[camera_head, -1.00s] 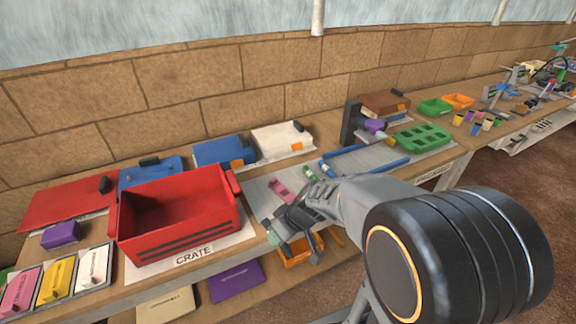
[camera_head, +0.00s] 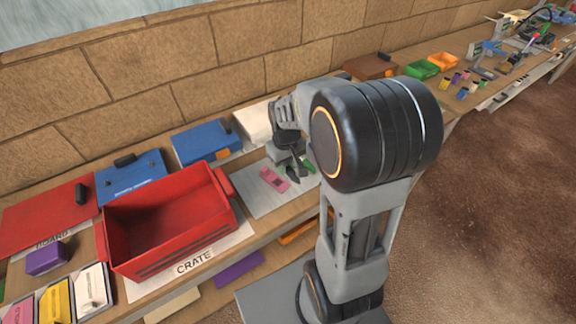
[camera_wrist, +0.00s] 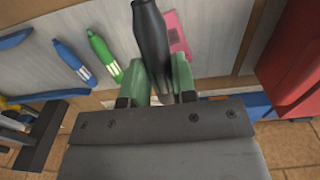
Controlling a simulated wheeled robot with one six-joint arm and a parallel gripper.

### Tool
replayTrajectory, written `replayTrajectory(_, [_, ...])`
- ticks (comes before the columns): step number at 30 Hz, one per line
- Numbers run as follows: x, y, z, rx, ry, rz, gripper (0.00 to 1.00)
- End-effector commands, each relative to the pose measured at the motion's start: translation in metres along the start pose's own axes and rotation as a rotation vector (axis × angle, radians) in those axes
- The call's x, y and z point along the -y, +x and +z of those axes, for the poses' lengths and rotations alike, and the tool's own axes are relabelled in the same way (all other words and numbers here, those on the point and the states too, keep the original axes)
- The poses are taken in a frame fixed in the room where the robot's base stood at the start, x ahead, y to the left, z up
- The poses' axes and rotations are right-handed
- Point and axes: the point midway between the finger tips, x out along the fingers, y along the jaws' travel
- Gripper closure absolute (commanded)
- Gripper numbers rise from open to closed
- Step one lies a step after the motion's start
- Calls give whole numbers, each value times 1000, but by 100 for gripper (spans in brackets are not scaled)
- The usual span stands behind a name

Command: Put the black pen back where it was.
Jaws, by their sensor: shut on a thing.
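The black pen (camera_wrist: 150,35) is gripped between the two greenish fingers of my gripper (camera_wrist: 158,80) in the wrist view. Its thick dark body points away from the jaws, over a grey mat (camera_wrist: 205,50). In the head view my gripper (camera_head: 287,152) is over the mat (camera_head: 262,204), and the pen's dark tip (camera_head: 292,174) shows below it. I cannot tell whether the pen touches the mat.
The open red crate (camera_head: 165,215) stands left of the mat. Blue binders (camera_head: 205,142) and a white binder (camera_head: 257,122) lie behind, by the brick wall. Green (camera_head: 422,69) and orange (camera_head: 443,62) trays stand farther right. My arm hides part of the bench.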

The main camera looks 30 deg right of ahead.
Motion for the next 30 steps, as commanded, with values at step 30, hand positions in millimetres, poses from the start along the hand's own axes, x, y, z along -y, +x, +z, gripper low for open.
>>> replayTrajectory(30, [-43, 98, -52, 0, -2, -1, 98])
